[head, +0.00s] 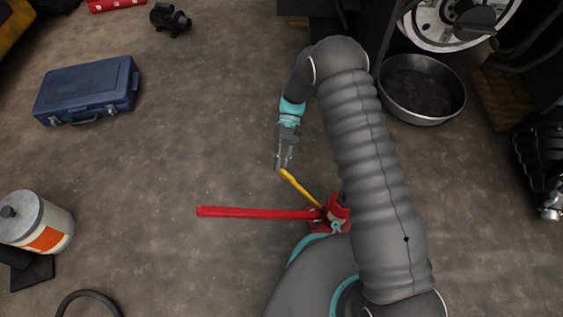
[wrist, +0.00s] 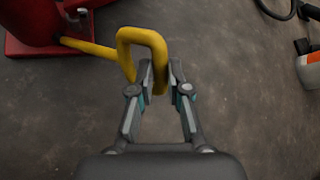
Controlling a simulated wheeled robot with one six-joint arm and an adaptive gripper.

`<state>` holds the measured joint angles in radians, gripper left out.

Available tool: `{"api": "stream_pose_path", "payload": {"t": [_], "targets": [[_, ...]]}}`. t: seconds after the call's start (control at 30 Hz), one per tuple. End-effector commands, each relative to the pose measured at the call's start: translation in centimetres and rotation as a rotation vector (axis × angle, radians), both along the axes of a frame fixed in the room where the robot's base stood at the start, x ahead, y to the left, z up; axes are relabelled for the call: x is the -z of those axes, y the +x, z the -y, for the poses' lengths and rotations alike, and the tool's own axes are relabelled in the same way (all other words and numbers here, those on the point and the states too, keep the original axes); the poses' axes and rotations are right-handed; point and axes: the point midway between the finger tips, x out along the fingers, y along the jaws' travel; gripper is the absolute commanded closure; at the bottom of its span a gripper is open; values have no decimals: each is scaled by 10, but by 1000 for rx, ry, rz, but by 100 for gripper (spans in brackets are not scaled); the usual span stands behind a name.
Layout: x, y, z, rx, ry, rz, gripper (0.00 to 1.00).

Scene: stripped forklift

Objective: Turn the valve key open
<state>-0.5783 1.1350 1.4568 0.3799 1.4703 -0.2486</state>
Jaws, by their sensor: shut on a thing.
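The valve key is a yellow bar (head: 298,187) that runs from the base of a red bottle jack (head: 338,208) up and left to my gripper in the head view. In the wrist view the key ends in a bent yellow loop handle (wrist: 143,36). My gripper (head: 283,165) is at the free end of the key. In the wrist view my gripper (wrist: 156,82) has its fingers on either side of the loop's near leg and is shut on it. The red jack base (wrist: 40,30) shows at the upper left there. My arm hides part of the jack in the head view.
A long red handle (head: 255,212) sticks out left from the jack, close to the key. A blue case (head: 88,90), a white canister (head: 36,222) and a metal pan (head: 422,92) stand around. The floor left of my gripper is clear.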

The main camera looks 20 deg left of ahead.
Motion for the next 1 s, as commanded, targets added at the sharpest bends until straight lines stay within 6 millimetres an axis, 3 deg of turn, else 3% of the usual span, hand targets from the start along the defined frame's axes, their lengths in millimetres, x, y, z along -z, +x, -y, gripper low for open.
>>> {"api": "stream_pose_path", "payload": {"t": [0.03,0.07,0.17,0.57,1.0], "targets": [[1,0,0,1,1,3,100],[1,0,0,1,1,3,81],[1,0,0,1,1,3,59],[-3,6,-1,2,2,2,59],[-47,71,-8,1,3,4,59]]}}
